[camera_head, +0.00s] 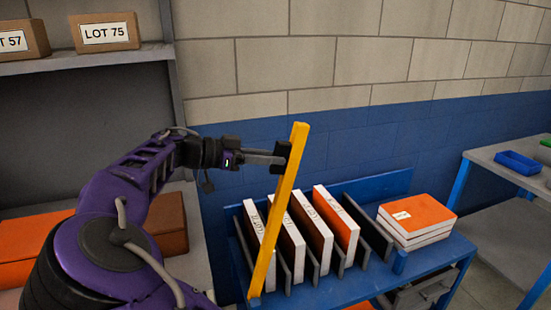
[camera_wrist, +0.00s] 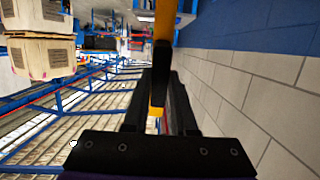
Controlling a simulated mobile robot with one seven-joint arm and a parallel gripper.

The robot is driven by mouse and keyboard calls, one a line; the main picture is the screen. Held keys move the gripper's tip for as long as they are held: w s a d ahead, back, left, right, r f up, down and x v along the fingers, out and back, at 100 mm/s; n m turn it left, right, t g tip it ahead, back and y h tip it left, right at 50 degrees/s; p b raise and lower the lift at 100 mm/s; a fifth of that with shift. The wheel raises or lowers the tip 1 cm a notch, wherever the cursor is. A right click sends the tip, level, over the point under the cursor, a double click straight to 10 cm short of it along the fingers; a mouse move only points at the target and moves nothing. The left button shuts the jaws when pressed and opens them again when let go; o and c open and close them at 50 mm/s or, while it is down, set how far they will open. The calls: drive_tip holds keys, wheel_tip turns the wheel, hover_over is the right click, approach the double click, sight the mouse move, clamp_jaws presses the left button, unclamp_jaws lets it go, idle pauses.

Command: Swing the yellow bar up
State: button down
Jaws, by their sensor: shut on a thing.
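The yellow bar (camera_head: 277,217) stands tilted up in the head view, its lower end at the front left of the blue bench and its top end leaning right. My gripper (camera_head: 283,155) is at the upper part of the bar, with its fingers around it. In the wrist view my gripper (camera_wrist: 158,100) is shut on the yellow bar (camera_wrist: 164,22), which runs up out of the frame between the fingers. The bar's lower end is near the bench's edge, and how it is attached there cannot be made out.
The blue bench (camera_head: 430,260) holds several upright panels between grey dividers (camera_head: 375,235) behind the bar. Orange-topped panels (camera_head: 418,217) lie stacked at right. A blue and brick wall (camera_head: 350,125) is close behind. A shelf (camera_head: 85,58) with boxes stands at left, a side table (camera_head: 510,165) at right.

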drive_tip(key=c, duration=0.7)
unclamp_jaws()
drive_tip(key=v, duration=1.7)
drive_tip(key=shift+s+a+p, duration=0.1)
drive_tip(key=shift+a+p, duration=0.05)
drive_tip(key=shift+p, duration=0.15)
